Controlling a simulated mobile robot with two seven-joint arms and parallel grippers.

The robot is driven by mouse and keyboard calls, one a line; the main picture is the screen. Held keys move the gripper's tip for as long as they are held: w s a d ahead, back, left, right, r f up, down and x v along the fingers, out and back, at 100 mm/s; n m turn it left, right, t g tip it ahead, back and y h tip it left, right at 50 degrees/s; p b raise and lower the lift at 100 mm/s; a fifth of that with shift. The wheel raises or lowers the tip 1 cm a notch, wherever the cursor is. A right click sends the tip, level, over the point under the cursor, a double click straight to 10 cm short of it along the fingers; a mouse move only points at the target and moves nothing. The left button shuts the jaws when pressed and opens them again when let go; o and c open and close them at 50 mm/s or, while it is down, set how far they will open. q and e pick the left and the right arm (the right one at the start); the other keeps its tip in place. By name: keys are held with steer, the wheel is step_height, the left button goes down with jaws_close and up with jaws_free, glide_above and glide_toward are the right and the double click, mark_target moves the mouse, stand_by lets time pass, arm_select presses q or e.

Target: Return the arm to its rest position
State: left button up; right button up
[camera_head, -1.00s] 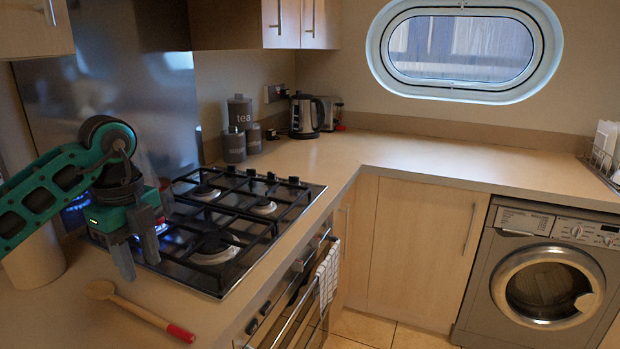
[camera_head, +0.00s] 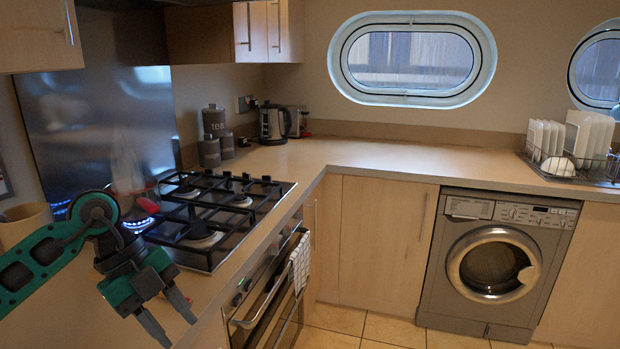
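My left gripper (camera_head: 179,329) is at the lower left of the head view, in front of the hob and over the counter. Its two dark fingers point down and to the right, spread apart, with nothing visible between them. My green and black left arm comes in from the left edge, bent at the wrist. My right arm and gripper are not in view.
The gas hob (camera_head: 212,222) is close behind my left gripper, with blue flame at its left side. A red-ended object (camera_head: 148,205) shows there. A beige container (camera_head: 24,222) stands at the left. A kettle (camera_head: 273,124) and dish rack (camera_head: 612,170) stand further back. The floor ahead is clear.

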arm_select(q)
steer(key=s+d+r+t+h, duration=0.1)
steer(key=s+d+t+h, duration=0.25)
steer(key=d+h, duration=1.2)
steer(key=w+a+f+n+t+y, duration=0.1)
steer(key=a+f+n+t+y, duration=0.25)
steer(key=n+t+y, duration=0.45)
steer(key=a+f+n+t+y, duration=0.3)
steer(key=f+n+t+y, duration=0.15)
steer(key=n+t, duration=0.35)
steer(key=s+a+f+n+g+y, duration=0.2)
steer(key=s+f, duration=0.4)
steer(key=f, duration=0.3)
steer(key=s+a+f+n+g+y, duration=0.3)
steer(key=s+f+g, duration=0.3)
steer(key=f, duration=0.3)
steer(key=shift+s+f+n+y, duration=0.15)
steer(key=shift+f+n+y, duration=0.1)
steer(key=shift+n+y, duration=0.5)
steer(key=shift+o, duration=0.2)
